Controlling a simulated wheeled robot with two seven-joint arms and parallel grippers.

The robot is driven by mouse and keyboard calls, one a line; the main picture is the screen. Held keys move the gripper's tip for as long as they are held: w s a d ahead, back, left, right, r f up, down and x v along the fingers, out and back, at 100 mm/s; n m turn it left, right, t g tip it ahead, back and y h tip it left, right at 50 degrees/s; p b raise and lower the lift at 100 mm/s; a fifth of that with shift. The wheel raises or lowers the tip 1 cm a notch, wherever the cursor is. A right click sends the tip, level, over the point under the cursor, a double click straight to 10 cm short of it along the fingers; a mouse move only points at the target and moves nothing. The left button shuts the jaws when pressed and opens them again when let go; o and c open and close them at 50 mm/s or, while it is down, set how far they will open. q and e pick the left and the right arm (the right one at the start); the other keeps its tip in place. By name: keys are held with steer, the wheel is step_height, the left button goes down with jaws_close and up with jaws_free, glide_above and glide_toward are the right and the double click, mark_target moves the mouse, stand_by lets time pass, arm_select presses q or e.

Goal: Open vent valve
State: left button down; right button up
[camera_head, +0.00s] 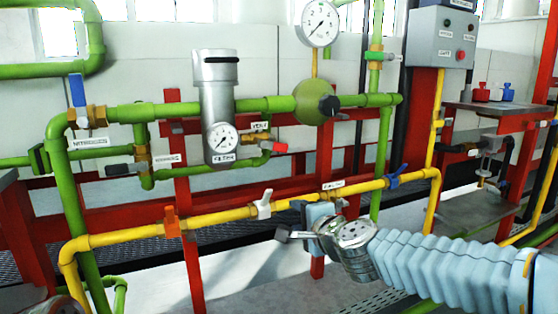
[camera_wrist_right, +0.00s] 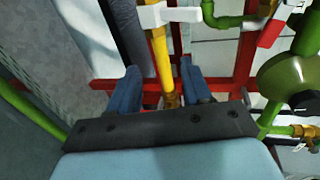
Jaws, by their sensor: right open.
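The vent valve has a red handle (camera_head: 281,148) on a green branch pipe beside a label reading VENT (camera_head: 260,126), right of the filter gauge. What looks like the same red handle (camera_wrist_right: 270,31) shows at the upper right of the wrist view. My right gripper (camera_head: 292,220) is below and slightly right of the handle, apart from it, in front of the yellow pipe. In the wrist view its two blue fingers (camera_wrist_right: 158,82) are spread, with the yellow pipe seen between them. I cannot tell how near that pipe is. My left gripper is not in view.
The yellow pipe (camera_head: 225,216) carries an orange handle (camera_head: 172,221), a white handle (camera_head: 264,205) and a blue handle (camera_head: 397,176). The silver filter (camera_head: 216,90) and green sphere (camera_head: 316,102) stand above. A red frame (camera_head: 182,190) runs behind. A grey control box (camera_head: 441,37) is at upper right.

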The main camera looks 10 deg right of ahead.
mark_target(278, 148)
steer(key=s+r+m+t+y, duration=0.1)
steer(key=s+r+m+t, duration=0.3)
steer(key=r, duration=0.9)
steer(key=shift+n+g, duration=0.6)
steer(key=shift+g, duration=0.1)
steer(key=x, duration=1.2)
steer(key=shift+w+r, duration=0.1)
steer(key=shift+w, duration=0.3)
steer(key=shift+c, duration=0.3)
